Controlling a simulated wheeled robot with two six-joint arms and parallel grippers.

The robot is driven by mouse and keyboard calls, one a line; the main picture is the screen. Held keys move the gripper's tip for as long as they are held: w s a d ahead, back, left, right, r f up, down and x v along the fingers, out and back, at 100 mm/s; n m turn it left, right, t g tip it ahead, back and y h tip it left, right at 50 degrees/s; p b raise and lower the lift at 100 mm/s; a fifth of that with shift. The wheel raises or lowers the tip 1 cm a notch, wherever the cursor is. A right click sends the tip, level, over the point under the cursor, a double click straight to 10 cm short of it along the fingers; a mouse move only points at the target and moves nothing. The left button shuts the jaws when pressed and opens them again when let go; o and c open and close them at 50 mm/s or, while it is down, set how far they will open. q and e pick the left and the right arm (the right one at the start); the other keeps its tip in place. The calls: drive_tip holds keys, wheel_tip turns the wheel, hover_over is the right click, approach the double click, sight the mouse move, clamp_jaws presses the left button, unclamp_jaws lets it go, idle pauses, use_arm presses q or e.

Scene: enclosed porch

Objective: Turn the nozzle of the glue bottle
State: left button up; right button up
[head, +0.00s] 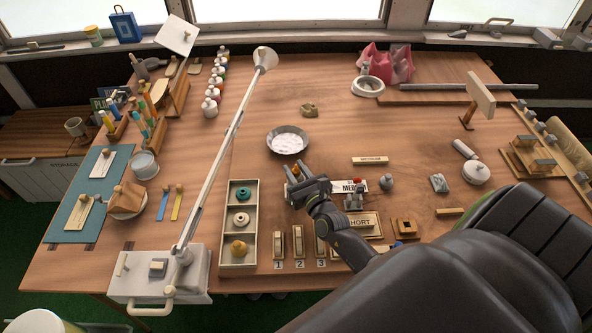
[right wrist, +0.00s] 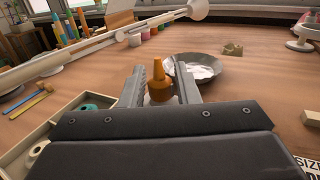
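The glue bottle's orange nozzle (right wrist: 160,80) stands upright between the two fingers of my right gripper (right wrist: 161,86) in the right wrist view. In the head view the orange nozzle (head: 296,170) shows at the end of my right gripper (head: 300,181), just below the round dish. The fingers are apart, one on each side of the nozzle, close to it; I cannot tell whether they touch it. My left gripper is not in view.
A round metal dish (head: 288,140) is just beyond the gripper. A tray with compartments (head: 229,210) lies to the left, and a white lamp arm (head: 223,150) slants over the table. The table's back middle is mostly clear.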

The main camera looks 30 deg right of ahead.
clamp_jaws()
